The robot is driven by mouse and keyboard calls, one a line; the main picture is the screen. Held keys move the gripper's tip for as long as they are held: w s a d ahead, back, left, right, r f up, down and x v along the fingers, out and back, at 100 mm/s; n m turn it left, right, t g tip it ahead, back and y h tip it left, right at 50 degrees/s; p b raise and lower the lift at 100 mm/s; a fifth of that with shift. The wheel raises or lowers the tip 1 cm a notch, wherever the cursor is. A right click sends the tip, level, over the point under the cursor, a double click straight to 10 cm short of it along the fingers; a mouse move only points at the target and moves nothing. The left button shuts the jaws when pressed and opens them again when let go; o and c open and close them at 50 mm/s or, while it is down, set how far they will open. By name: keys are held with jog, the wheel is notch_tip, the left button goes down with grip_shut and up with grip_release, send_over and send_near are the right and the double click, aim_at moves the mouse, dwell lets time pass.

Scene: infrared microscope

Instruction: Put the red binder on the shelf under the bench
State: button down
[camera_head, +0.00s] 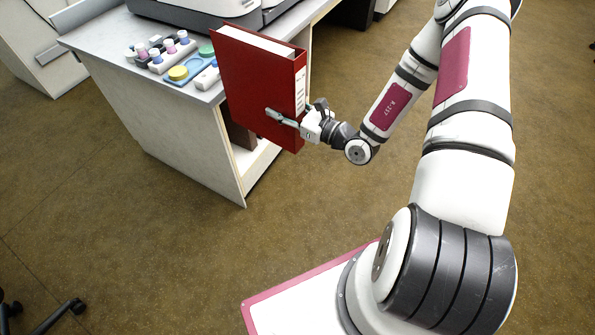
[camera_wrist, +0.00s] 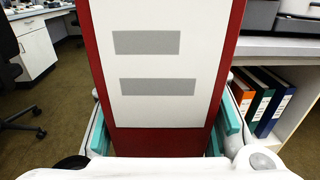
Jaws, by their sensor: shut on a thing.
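The red binder (camera_head: 260,85) is held upright in the air in front of the bench (camera_head: 160,120). My gripper (camera_head: 287,118) is shut on it near its lower part. In the wrist view the binder's spine, with a white label (camera_wrist: 160,60), fills the middle, and the gripper's teal fingers (camera_wrist: 165,130) lie on either side. The shelf under the bench (camera_wrist: 290,130) shows at the right of the wrist view, with several binders standing on it. In the head view the held binder hides most of that shelf.
On the bench top are a blue tray (camera_head: 194,68) with a yellow round item, small coloured bottles (camera_head: 155,55) and a grey instrument (camera_head: 205,12). On the shelf stand an orange binder (camera_wrist: 255,105), a blue one (camera_wrist: 272,112) and a dark one (camera_wrist: 240,94). The floor beside the bench is clear.

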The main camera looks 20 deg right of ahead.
jog(key=w+d+f+b, duration=0.2)
jog(key=f+b, duration=0.5)
jog(key=f, duration=0.6)
jog(key=w+d+f+n+y+b, duration=0.15)
jog(key=f+b, duration=0.45)
jog(key=f, duration=0.6)
jog(key=w+d+f+m+b, duration=0.1)
jog(key=d+f+b, duration=0.2)
jog(key=f+b, duration=0.7)
jog(key=f+b+x, duration=0.3)
jog(key=x, duration=1.2)
jog(key=f+b+x, duration=0.3)
jog(key=x, duration=1.2)
jog(key=shift+a+g, duration=0.4)
jog(key=shift+f+n, duration=0.25)
jog(key=shift+f, duration=0.25)
jog(key=c, duration=0.8)
grip_release()
jog(key=shift+c, duration=0.2)
jog(key=o, duration=0.5)
jog(key=shift+s+f, duration=0.1)
jog(key=shift+f, duration=0.05)
jog(key=shift+d, duration=0.1)
